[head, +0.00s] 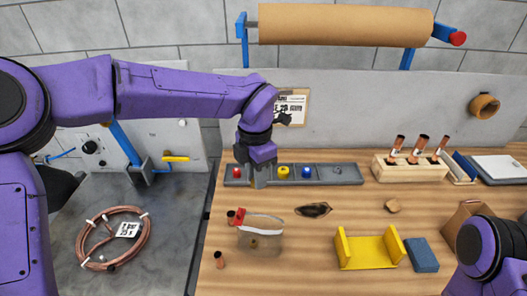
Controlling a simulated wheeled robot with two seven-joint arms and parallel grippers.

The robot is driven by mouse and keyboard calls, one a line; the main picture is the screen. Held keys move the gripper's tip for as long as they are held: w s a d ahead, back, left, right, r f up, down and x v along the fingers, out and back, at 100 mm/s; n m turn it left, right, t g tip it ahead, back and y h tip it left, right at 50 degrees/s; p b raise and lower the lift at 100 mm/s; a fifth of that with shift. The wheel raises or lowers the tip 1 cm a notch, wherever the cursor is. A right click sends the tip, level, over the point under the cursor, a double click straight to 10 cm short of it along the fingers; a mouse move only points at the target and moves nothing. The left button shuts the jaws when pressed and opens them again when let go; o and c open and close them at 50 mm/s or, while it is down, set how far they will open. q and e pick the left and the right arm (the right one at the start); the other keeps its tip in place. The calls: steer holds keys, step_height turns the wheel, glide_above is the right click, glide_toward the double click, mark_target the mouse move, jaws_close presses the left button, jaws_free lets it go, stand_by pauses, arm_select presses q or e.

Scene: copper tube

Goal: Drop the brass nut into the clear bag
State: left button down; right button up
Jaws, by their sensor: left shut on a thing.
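My left gripper (259,182) points down at the grey parts tray (347,181), between a red piece and a yellow ring. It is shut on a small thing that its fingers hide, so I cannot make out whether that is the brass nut. I see no brass nut clearly elsewhere. The clear bag (271,226) lies on the wooden bench in front of the tray, with a red clip (239,217) at its left end. A small brownish piece (253,243) shows in or through the bag. My right arm is at the lower right; its gripper is out of view.
A yellow cradle (368,253) and blue block (422,254) stand right of the bag. A dark oval piece (314,209) lies between tray and cradle. Copper pieces (219,259) are left of the bag. A wooden rack (410,168) holds copper tubes behind.

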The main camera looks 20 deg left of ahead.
arm_select(q)
steer(key=shift+s+f+b, duration=0.1)
steer(key=shift+f+b, duration=0.2)
steer(key=shift+f, duration=0.05)
steer(key=f+b, duration=0.2)
steer(key=s+f+b, duration=0.1)
steer(key=f+b, duration=0.1)
steer(key=f, duration=0.1)
steer(key=shift+f+b, duration=0.1)
steer(key=shift+b, duration=0.3)
steer(key=c, duration=1)
jaws_free()
steer(key=shift+s, duration=0.2)
steer(key=shift+c, duration=0.2)
steer(key=shift+o, duration=1)
steer(key=shift+s+r, duration=0.4)
steer(key=shift+s, duration=0.1)
step_height(320, 180, up, 10)
steer(key=b, duration=0.1)
steer(key=shift+w+r, duration=0.15)
steer(key=shift+r, duration=0.05)
arm_select(e)
step_height(320, 180, down, 7)
steer(key=s, duration=0.2)
steer(key=shift+r, duration=0.2)
